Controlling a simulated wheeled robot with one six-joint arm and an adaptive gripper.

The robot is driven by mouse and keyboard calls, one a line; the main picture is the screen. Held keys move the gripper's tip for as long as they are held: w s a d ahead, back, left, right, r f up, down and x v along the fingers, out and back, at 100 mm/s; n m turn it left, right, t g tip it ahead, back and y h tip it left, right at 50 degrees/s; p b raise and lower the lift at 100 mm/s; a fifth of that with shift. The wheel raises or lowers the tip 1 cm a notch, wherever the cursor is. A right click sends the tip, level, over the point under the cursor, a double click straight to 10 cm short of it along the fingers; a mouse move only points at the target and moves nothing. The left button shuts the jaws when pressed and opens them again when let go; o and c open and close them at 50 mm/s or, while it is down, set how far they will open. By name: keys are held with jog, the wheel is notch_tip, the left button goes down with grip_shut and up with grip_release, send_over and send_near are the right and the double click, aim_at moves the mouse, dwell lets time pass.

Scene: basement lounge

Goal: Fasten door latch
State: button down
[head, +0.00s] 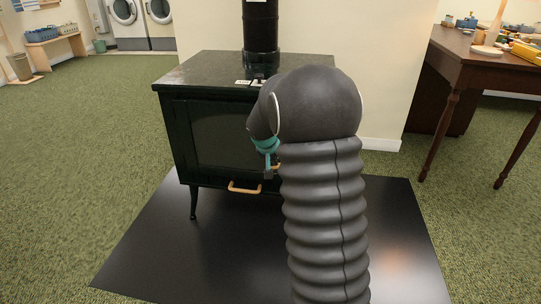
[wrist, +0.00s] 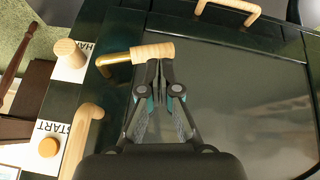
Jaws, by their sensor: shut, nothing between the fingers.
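The dark green stove (head: 220,110) stands on a black floor plate, its glass-fronted door (head: 223,140) facing me. The door looks closed or nearly so; I cannot tell whether a gap remains. The door latch is a brass rod with a pale wooden grip (wrist: 152,52), lying across the door's edge in the wrist view; in the head view my arm mostly hides it. My gripper (wrist: 159,64) is shut and empty, its fingertips right beside the wooden grip. Contact is unclear. In the head view my gripper (head: 270,172) is at the door's right side.
A wooden handle (head: 244,188) sits below the door. The wrist view shows another wooden handle (wrist: 82,140), a wooden peg (wrist: 68,53) and a round knob (wrist: 48,147) by white labels. A stovepipe (head: 261,25) rises behind.

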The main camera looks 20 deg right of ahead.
jog(key=shift+w+d+f, duration=0.2)
jog(key=shift+d+f, duration=0.15)
jog(key=shift+f, duration=0.15)
jog(key=shift+w+d+f, duration=0.15)
jog(key=shift+d+f, duration=0.2)
jog(key=shift+f, duration=0.1)
jog(key=shift+f+b, duration=0.25)
jog(key=shift+b, duration=0.1)
jog(key=shift+a, duration=0.1)
